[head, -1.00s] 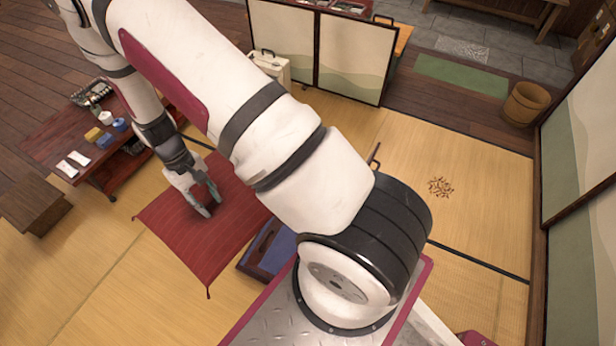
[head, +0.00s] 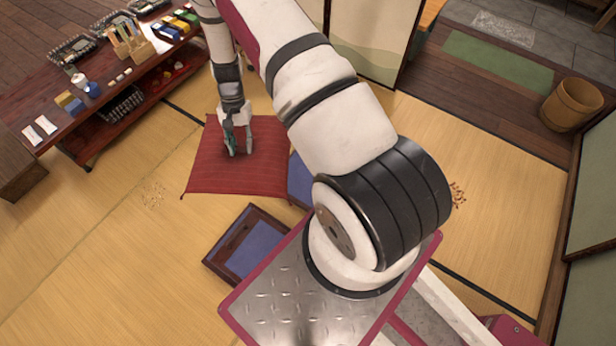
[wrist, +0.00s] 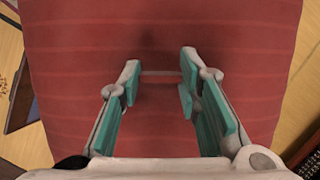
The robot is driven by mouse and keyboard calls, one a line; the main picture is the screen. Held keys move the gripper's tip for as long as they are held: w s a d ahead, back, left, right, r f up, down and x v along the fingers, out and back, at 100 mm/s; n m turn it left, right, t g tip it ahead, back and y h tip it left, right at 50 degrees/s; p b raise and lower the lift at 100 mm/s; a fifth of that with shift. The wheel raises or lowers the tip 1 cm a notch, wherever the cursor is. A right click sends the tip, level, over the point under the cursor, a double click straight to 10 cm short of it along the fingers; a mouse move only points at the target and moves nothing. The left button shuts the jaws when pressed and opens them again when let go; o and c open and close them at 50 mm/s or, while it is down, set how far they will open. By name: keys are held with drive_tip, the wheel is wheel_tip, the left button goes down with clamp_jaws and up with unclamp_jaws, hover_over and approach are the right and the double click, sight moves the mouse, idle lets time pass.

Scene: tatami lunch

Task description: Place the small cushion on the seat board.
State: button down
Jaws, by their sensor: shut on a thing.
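The small cushion is a flat red square (head: 215,175) with small corner tassels, left of my arm in the head view. In the wrist view the cushion (wrist: 160,130) fills most of the picture. My gripper (head: 238,152) points down at the cushion's middle. Its teal-padded fingers, also in the wrist view (wrist: 160,82), are shut on a pinched fold of it. I cannot tell whether the cushion is clear of the floor. A dark wooden frame with a blue inside (head: 256,252) lies nearer me; whether it is the seat board is unclear.
Another blue piece (head: 300,182) shows partly behind my arm, beside the cushion. A low dark red table (head: 95,110) with boxes and small items stands at upper left. A wooden bucket (head: 571,104) is at far right. Brown bits (head: 457,195) lie on the tatami.

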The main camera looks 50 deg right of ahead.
drive_tip(key=w+d+f+m+t+b, duration=0.2)
drive_tip(key=d+f+m+b, duration=0.5)
drive_tip(key=f, duration=0.4)
drive_tip(key=w+d+f+m+t+b, duration=0.2)
drive_tip(key=d+f+m+b, duration=0.35)
drive_tip(key=d+f, duration=0.4)
drive_tip(key=s+d+f+m+t+h+b, duration=0.1)
drive_tip(key=s+d+f+m+b, duration=0.2)
drive_tip(key=d+f+m+b, duration=0.45)
drive_tip(key=s+d+f+m+t+h+b, duration=0.1)
drive_tip(key=s+d+f+m+b, duration=0.4)
drive_tip(key=f, duration=0.6)
drive_tip(key=shift+n, duration=0.4)
drive_tip(key=f, duration=0.3)
drive_tip(key=w+f+b, duration=0.1)
drive_tip(key=f, duration=0.2)
drive_tip(key=d+f+b, duration=0.1)
drive_tip(key=f, duration=0.2)
drive_tip(key=shift+w+f, duration=0.15)
drive_tip(key=shift+w, duration=0.05)
drive_tip(key=c, duration=1.2)
unclamp_jaws()
